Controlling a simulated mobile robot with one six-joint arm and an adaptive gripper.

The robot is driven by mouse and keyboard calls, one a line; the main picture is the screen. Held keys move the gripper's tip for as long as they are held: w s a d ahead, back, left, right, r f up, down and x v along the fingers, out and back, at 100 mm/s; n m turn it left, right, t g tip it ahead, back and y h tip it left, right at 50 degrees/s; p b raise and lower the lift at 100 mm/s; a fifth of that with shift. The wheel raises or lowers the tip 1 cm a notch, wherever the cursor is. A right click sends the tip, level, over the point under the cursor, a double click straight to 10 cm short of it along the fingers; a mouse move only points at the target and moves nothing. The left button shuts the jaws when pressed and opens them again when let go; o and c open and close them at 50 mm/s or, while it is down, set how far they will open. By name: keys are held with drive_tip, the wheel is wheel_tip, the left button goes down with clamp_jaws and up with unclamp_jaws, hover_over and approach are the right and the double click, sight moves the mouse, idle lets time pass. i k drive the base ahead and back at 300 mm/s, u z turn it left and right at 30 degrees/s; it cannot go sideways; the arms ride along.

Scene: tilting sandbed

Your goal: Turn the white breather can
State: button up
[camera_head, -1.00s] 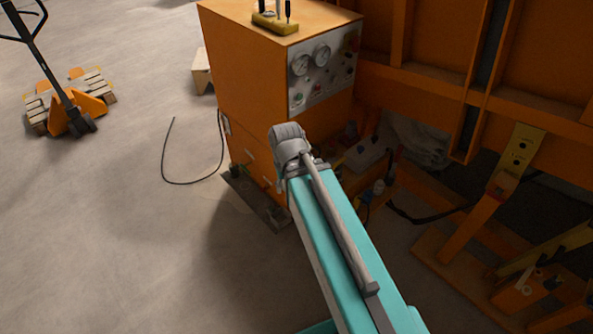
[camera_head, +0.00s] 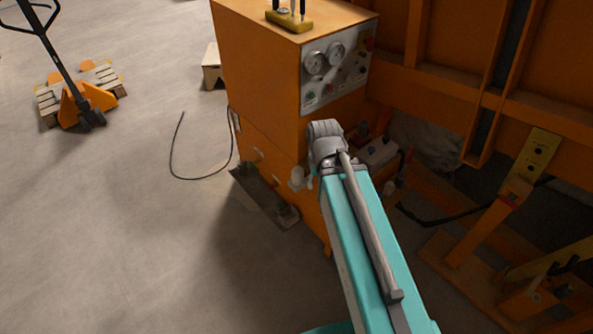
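A small whitish rounded thing (camera_head: 297,179) shows at the lower front of the orange cabinet (camera_head: 265,95), just left of my arm. It may be the white breather can, but it is small and partly covered, so I cannot be sure. My teal arm reaches up from the bottom of the view, and its grey joint end overlaps the cabinet's lower right corner. My gripper's fingers do not show; they seem hidden beyond the arm.
Gauges and knobs sit on the cabinet's panel (camera_head: 337,62). A yellow control box (camera_head: 289,21) is on top. A dark cable (camera_head: 190,178) and a metal plate (camera_head: 262,197) lie by its foot. Orange framework (camera_head: 480,95) closes the right; a pallet truck (camera_head: 85,100) stands far left. Open floor lies left.

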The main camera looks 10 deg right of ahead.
sight(298, 172)
drive_tip(key=z, duration=0.05)
drive_tip(key=i, duration=1)
drive_tip(key=u, duration=0.05)
